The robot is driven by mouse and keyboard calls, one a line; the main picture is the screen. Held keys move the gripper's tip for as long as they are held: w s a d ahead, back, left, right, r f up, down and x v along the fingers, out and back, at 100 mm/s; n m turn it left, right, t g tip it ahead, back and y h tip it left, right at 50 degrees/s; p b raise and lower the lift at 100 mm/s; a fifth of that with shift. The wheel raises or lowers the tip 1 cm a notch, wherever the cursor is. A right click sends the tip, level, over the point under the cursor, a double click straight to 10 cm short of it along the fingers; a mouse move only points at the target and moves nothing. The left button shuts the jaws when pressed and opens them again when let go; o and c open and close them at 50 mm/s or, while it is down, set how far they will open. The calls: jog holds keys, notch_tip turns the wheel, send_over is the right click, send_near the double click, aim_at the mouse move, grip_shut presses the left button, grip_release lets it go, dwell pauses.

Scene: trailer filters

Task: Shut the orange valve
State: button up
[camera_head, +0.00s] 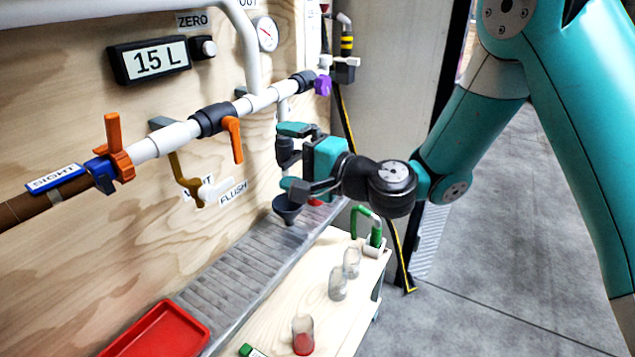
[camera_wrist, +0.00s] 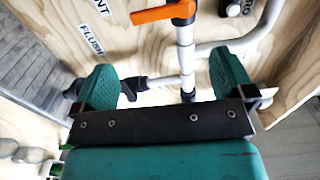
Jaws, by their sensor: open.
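An orange lever (camera_head: 234,138) sits on a black valve body (camera_head: 212,119) in the white pipe. It hangs down, crosswise to the pipe. In the wrist view the orange lever (camera_wrist: 150,14) shows at the top edge, pointing left from the pipe. A second orange handle (camera_head: 113,130) stands upright on a blue and orange fitting farther left. My gripper (camera_head: 288,157) is open and empty, to the right of the hanging lever and apart from it. In the wrist view its two green pads (camera_wrist: 163,80) are wide apart, with a pipe joint visible between them.
A black funnel (camera_head: 287,210) is just below my gripper. A purple knob (camera_head: 323,85) is right along the pipe. A red tray (camera_head: 160,333) and jars (camera_head: 338,284) sit below.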

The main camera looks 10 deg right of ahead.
jog(key=b+v, duration=0.2)
jog(key=v, duration=0.3)
jog(key=shift+s+d, duration=0.2)
jog(key=s+a+r+n+g+p, duration=0.35)
jog(key=s+n+g, duration=0.45)
jog(key=s+n, duration=0.3)
jog(key=s+d+r+n+g+h+p, duration=0.2)
jog(key=s+d+n+g+h+p, duration=0.1)
jog(key=s+d+h, duration=0.6)
jog(key=s+d+n, duration=0.1)
jog(key=s, duration=0.2)
jog(key=shift+s+d+g+h, duration=0.2)
jog(key=shift+s+g+h, duration=0.1)
